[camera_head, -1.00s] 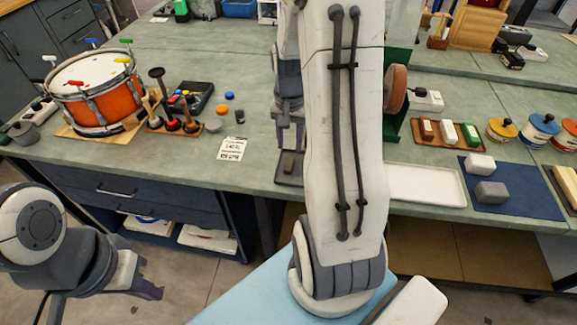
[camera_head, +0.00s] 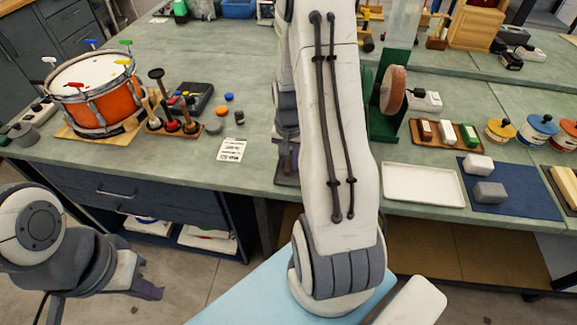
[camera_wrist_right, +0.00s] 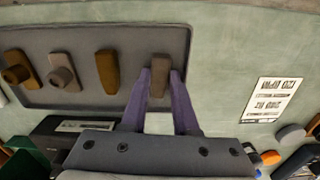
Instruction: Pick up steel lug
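In the right wrist view a dark grey tray (camera_wrist_right: 215,24) holds a row of small lugs. A grey-brown lug (camera_wrist_right: 159,64), steel-looking, lies at the row's right end. My right gripper (camera_wrist_right: 161,78) is open, with its two purple fingers on either side of this lug's lower end; I cannot tell whether they touch it. To the left lie a brass-coloured lug (camera_wrist_right: 107,71), a grey-brown lug with a raised boss (camera_wrist_right: 62,72) and a brass-coloured bossed one (camera_wrist_right: 19,68). In the head view my right arm hides most of the tray. My left gripper (camera_head: 148,280) hangs off the bench front; its opening is unclear.
A printed white card (camera_head: 232,149) lies left of the tray. A drum (camera_head: 97,95) and a rack of tools (camera_head: 172,126) stand further left. A green-framed wheel (camera_head: 393,88) and a white tray (camera_head: 423,184) are to the right.

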